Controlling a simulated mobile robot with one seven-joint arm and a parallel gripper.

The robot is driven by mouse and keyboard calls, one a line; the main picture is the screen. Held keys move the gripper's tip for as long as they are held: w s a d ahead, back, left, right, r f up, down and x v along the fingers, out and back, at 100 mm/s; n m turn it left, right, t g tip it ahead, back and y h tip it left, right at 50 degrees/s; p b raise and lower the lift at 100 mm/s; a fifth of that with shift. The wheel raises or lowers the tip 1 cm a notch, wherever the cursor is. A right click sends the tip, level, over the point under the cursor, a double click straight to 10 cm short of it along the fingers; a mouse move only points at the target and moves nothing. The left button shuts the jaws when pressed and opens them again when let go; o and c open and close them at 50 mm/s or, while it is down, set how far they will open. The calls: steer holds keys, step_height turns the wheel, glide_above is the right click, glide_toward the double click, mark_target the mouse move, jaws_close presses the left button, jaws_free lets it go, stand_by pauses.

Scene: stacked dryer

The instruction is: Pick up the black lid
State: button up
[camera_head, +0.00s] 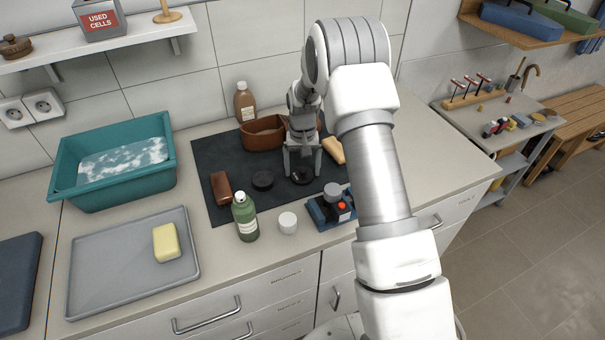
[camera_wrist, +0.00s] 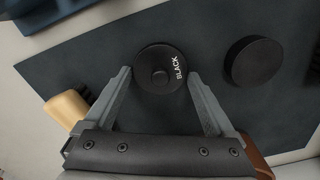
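The black lid (camera_wrist: 172,56), a round disc with a small knob and the word BLACK on it, lies on the dark mat (camera_wrist: 215,22). In the head view the lid (camera_head: 302,177) sits below my gripper (camera_head: 302,172). In the wrist view my open gripper (camera_wrist: 159,74) has one fingertip on each side of the lid, close to its rim. I cannot tell whether either finger touches it. A second black disc (camera_wrist: 253,61), thicker and without a knob, lies beside it; it also shows in the head view (camera_head: 262,180).
A brown leather case (camera_head: 262,134) and a brown bottle (camera_head: 244,102) stand behind my gripper. A tan wooden piece (camera_head: 333,150) lies close on the right. A green bottle (camera_head: 244,217), white jar (camera_head: 287,222) and blue device (camera_head: 331,208) stand in front.

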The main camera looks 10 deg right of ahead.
steer(key=c, duration=0.8)
steer(key=shift+c, duration=0.2)
